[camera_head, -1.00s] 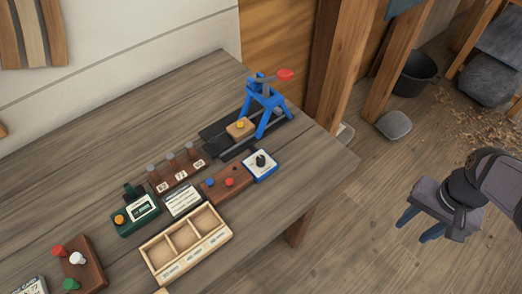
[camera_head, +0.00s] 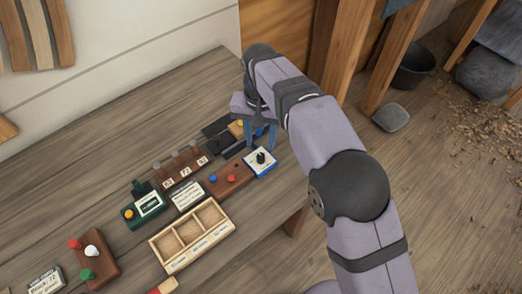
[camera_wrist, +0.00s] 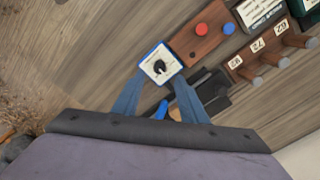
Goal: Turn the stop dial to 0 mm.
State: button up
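The stop dial is a black knob on a white-faced, blue-edged square block (camera_head: 260,162) at the right of the row of fixtures. In the wrist view the dial (camera_wrist: 160,66) lies just beyond my fingertips, its knob dark on the white face. Its marks are too small to read. My gripper (camera_head: 262,138) is above the bench, over the blue press area beside the dial. My arm hides most of the blue press.
A brown board with blue and red buttons (camera_head: 230,178) adjoins the dial. Numbered pegs (camera_head: 183,170), a green device (camera_head: 147,204), a card (camera_head: 187,194) and a three-part wooden tray (camera_head: 182,259) stand leftward. A board with coloured knobs (camera_head: 99,270) is at lower left.

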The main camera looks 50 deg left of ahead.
aim_at(261, 155)
jog(key=shift+f+p, duration=1.35)
jog(key=shift+f, duration=2.3)
grip_shut()
